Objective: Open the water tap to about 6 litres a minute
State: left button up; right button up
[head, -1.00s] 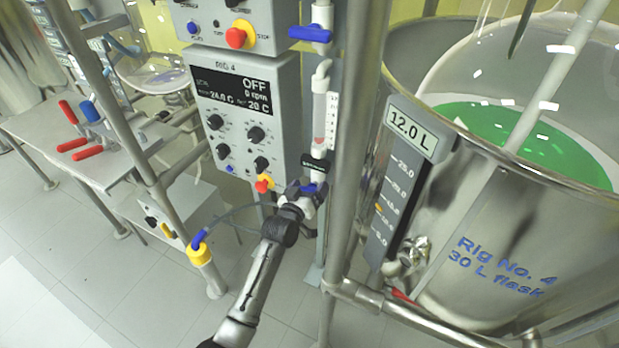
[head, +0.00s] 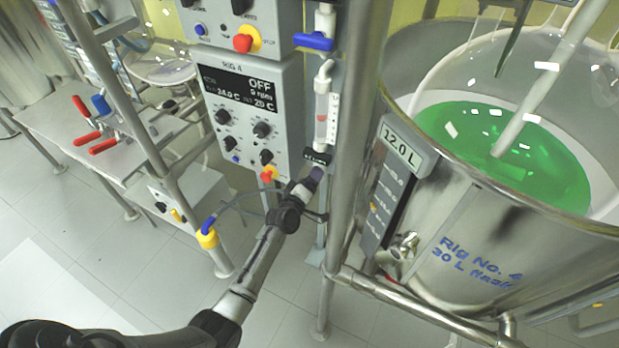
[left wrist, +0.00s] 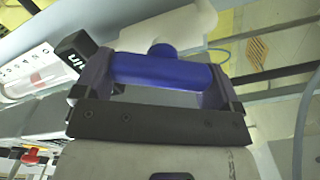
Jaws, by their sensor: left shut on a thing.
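The water tap's blue handle (left wrist: 160,72) lies across between the two fingers of my left gripper (left wrist: 155,88) in the left wrist view. In the head view my left gripper (head: 313,180) is shut on it, at the foot of the flow meter, and mostly hides the handle. The flow meter (head: 327,112) is a clear upright tube with a white scale and a red float about mid-tube; the litre reading is too small to tell. Its lower end also shows in the left wrist view (left wrist: 28,78). My right gripper is not in view.
The Rig 4 control box (head: 250,110), its display reading OFF, stands just left of the tap. Another blue valve handle (head: 314,42) is above the flow meter. A steel post (head: 350,150) and the 30 L flask vessel (head: 470,240) stand close on the right.

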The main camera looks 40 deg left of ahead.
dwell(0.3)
pick_arm(q)
jog(key=o, duration=0.6)
jog(key=shift+o, duration=0.2)
jog(key=p+v, duration=0.4)
jog(key=v, duration=0.9)
jog(key=shift+s+p, duration=0.4)
